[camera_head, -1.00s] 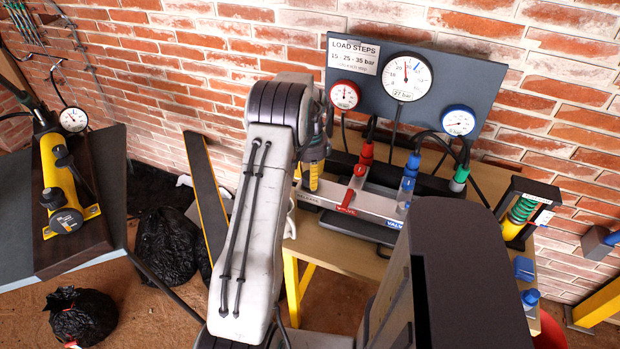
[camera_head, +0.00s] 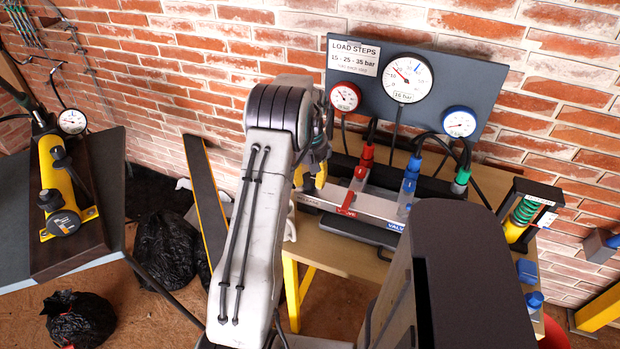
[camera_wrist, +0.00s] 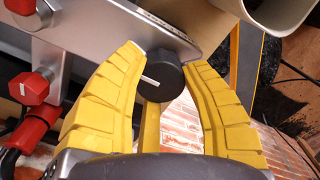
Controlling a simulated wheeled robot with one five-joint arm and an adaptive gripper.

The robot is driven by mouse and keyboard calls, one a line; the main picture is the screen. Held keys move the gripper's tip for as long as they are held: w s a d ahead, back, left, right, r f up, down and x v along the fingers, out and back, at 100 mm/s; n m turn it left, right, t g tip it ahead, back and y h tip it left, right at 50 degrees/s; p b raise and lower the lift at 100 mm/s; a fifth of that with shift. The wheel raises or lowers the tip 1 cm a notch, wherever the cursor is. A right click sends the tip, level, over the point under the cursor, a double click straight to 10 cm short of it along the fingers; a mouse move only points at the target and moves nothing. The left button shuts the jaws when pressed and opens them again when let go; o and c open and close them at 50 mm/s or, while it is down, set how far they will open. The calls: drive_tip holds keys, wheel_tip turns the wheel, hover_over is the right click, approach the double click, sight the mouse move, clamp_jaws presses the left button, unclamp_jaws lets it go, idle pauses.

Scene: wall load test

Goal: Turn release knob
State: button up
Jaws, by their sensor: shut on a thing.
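The release knob (camera_wrist: 165,78) is round and black with a short white mark on its face. It sits at the end of the grey metal valve block (camera_wrist: 95,22) in the wrist view. My gripper (camera_wrist: 163,62) has its two yellow fingers closed around the knob, one on each side. In the head view my gripper (camera_head: 318,178) shows at the left end of the valve block (camera_head: 377,208), partly behind my arm. The knob is hidden there. The large gauge (camera_head: 407,75) on the panel has a red needle, and its display appears to read 16 bar.
The dark panel carries a "LOAD STEPS 15 - 25 - 35 bar" label (camera_head: 354,57), a red-rimmed gauge (camera_head: 346,97) and a blue-rimmed gauge (camera_head: 459,123). A yellow pump (camera_head: 62,175) is at left; black bags (camera_head: 165,250) lie on the floor.

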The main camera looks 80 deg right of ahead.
sight(310, 177)
drive_tip(key=shift+a+f, duration=0.1)
drive_tip(key=shift+f, duration=0.05)
idle(0.3)
drive_tip(key=o, duration=1.2)
wheel_tip(310, 177, up, 12)
drive_tip(key=shift+r, duration=0.1)
idle(0.5)
